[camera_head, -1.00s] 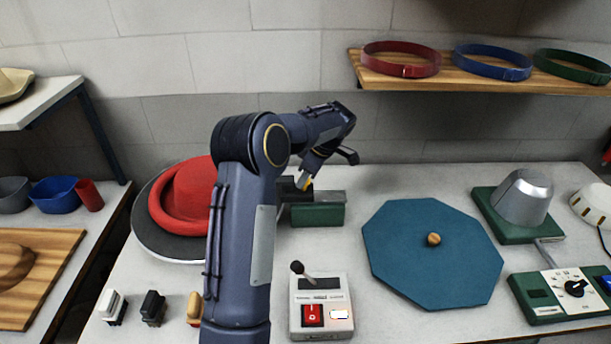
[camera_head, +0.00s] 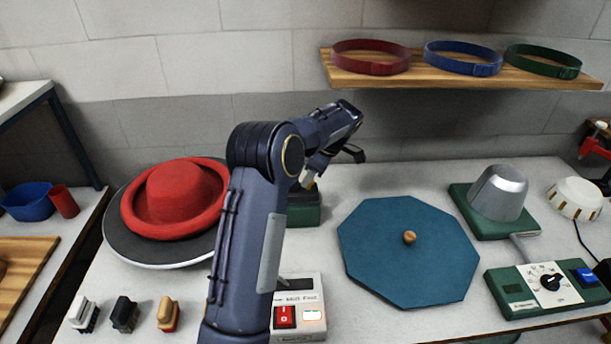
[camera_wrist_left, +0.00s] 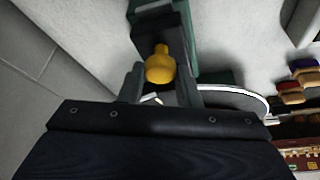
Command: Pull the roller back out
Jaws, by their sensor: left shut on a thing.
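My left gripper (camera_head: 313,178) reaches over the bench beside a green block (camera_head: 304,209), which my arm partly hides. In the left wrist view the gripper (camera_wrist_left: 160,78) is shut on a yellow knob (camera_wrist_left: 159,66), with a finger on either side. The knob sits at the end of a dark part (camera_wrist_left: 158,35) along the green block; it seems to be the roller's handle, but the roller itself is hidden. A red hat (camera_head: 174,193) lies on a grey round disc (camera_head: 122,238) left of my arm. My right gripper is not in view.
A control box (camera_head: 298,290) with a red switch stands in front, partly behind my arm. Several small brushes (camera_head: 167,312) stand front left. A blue octagonal board (camera_head: 400,265) and a metal dome (camera_head: 500,192) on a green base are to the right. A belt shelf (camera_head: 450,78) hangs above.

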